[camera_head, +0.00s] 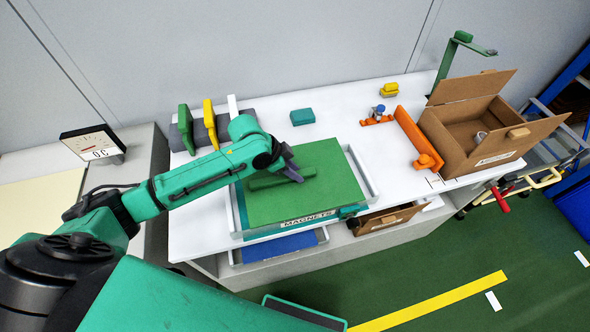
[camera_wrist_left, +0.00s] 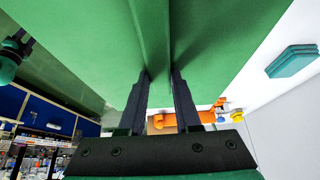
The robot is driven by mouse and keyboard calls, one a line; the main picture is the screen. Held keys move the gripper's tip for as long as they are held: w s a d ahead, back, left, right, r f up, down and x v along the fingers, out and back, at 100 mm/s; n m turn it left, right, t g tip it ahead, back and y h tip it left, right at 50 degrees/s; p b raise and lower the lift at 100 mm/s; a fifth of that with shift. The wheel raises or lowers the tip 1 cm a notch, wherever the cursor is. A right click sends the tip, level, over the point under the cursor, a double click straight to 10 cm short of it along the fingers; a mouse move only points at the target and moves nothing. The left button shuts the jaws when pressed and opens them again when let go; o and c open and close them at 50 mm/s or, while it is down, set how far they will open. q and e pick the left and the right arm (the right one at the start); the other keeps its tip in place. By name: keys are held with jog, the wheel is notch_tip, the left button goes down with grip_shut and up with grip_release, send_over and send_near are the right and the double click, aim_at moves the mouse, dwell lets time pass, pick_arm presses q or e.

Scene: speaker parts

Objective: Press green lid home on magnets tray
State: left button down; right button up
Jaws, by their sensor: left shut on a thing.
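The green lid (camera_head: 335,182) lies flat over the tray labelled MAGNETS (camera_head: 362,170) on the white table. A raised green bar handle (camera_head: 262,183) runs across the lid. My left gripper (camera_head: 292,172) is shut on this handle from above. In the left wrist view, its dark fingers (camera_wrist_left: 159,80) stand on both sides of the handle (camera_wrist_left: 150,30), with the lid (camera_wrist_left: 225,40) filling much of the picture. A pale tray rim shows at the lid's right side. I cannot tell whether the lid is fully seated. The tray's inside is hidden. My right gripper is not seen.
Upright green, yellow and white pieces in a dark rack (camera_head: 182,137) stand behind the arm. A teal block (camera_head: 302,117) lies behind the tray. Orange parts (camera_head: 412,130) and an open cardboard box (camera_head: 465,145) are at the right. A blue-floored tray (camera_head: 280,246) sits below the table front.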

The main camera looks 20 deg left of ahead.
pick_arm(q)
jog(key=shift+f, duration=0.25)
jog(key=c, duration=0.5)
grip_release()
jog(key=shift+r, duration=0.1)
jog(key=b+v, duration=0.1)
jog(key=v, duration=1.3)
jog(key=shift+s+a+r+b, duration=0.1)
jog(key=shift+a+b, duration=0.05)
jog(key=shift+b, duration=0.2)
